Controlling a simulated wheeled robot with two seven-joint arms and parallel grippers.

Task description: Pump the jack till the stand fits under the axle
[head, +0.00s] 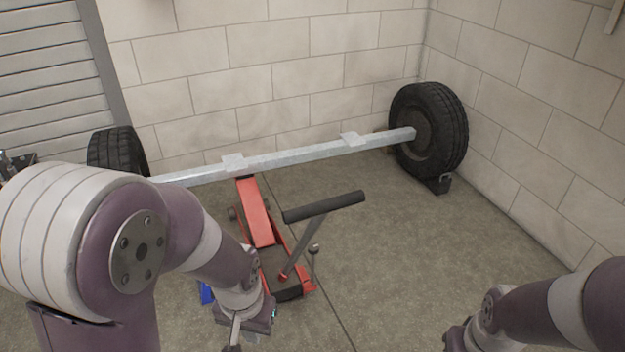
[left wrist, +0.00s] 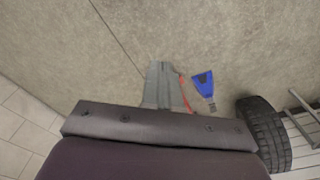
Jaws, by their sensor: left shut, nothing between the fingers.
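The red floor jack (head: 258,215) stands on the floor, its front end beneath the grey axle beam (head: 300,157); I cannot tell whether its pad touches. Its grey handle with a black grip (head: 325,206) leans up to the right. The blue stand (head: 206,292) is mostly hidden behind my left arm in the head view, and lies clear in the left wrist view (left wrist: 204,84). My left gripper (head: 236,340) is shut and empty, low in front of the jack's left side, apart from the handle. My right gripper (head: 455,340) is cut off by the bottom edge, its fingers unseen.
Another wheel (head: 118,155) is at the left end. Block walls close off the back and right. The floor right of the jack is clear.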

